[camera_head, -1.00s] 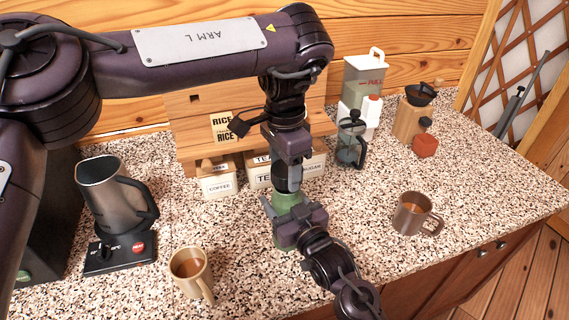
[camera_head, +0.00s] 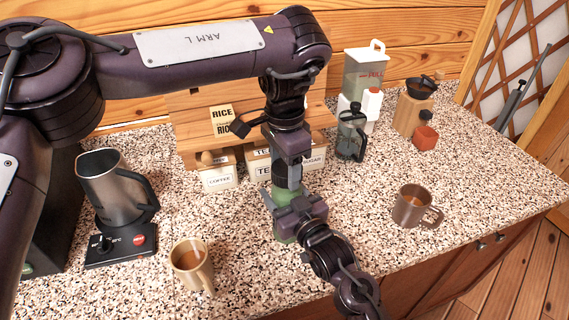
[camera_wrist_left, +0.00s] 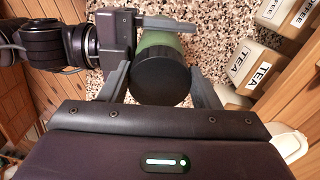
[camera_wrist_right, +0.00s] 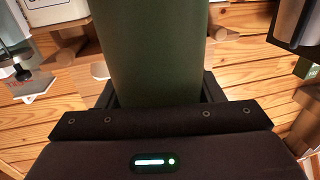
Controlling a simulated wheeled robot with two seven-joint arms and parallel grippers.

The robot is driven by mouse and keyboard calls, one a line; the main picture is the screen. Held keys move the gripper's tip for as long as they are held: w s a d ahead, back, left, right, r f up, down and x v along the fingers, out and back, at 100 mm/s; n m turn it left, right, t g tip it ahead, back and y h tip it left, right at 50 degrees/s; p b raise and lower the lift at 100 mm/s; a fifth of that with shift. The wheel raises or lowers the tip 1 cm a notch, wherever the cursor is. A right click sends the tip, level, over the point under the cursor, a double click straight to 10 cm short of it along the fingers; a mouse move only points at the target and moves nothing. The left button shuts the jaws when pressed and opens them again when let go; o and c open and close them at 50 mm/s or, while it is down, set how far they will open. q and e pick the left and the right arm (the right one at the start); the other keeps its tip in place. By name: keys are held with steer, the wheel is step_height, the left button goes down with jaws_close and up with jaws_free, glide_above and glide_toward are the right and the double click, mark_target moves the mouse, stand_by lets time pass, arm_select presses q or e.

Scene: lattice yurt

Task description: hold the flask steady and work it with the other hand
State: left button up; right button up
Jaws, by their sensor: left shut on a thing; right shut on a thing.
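The green flask (camera_head: 284,230) stands upright near the middle of the counter, largely hidden by my grippers. Its round black cap (camera_wrist_left: 161,76) shows from above in the left wrist view. My left gripper (camera_head: 289,176) comes down from above, with its fingers on either side of the cap, shut on it. My right gripper (camera_head: 280,208) comes in from the front and is shut on the green body. The body fills the space between the right fingers in the right wrist view (camera_wrist_right: 155,55). I cannot tell whether the flask's base touches the counter.
A tan mug (camera_head: 192,266) stands front left and a brown mug (camera_head: 411,206) to the right. A kettle (camera_head: 117,190) is at left. Labelled boxes (camera_head: 220,177), a French press (camera_head: 351,136) and a red-brown jar (camera_head: 425,134) stand behind. Counter between flask and brown mug is clear.

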arm_select(q)
steer(key=shift+f, duration=0.55)
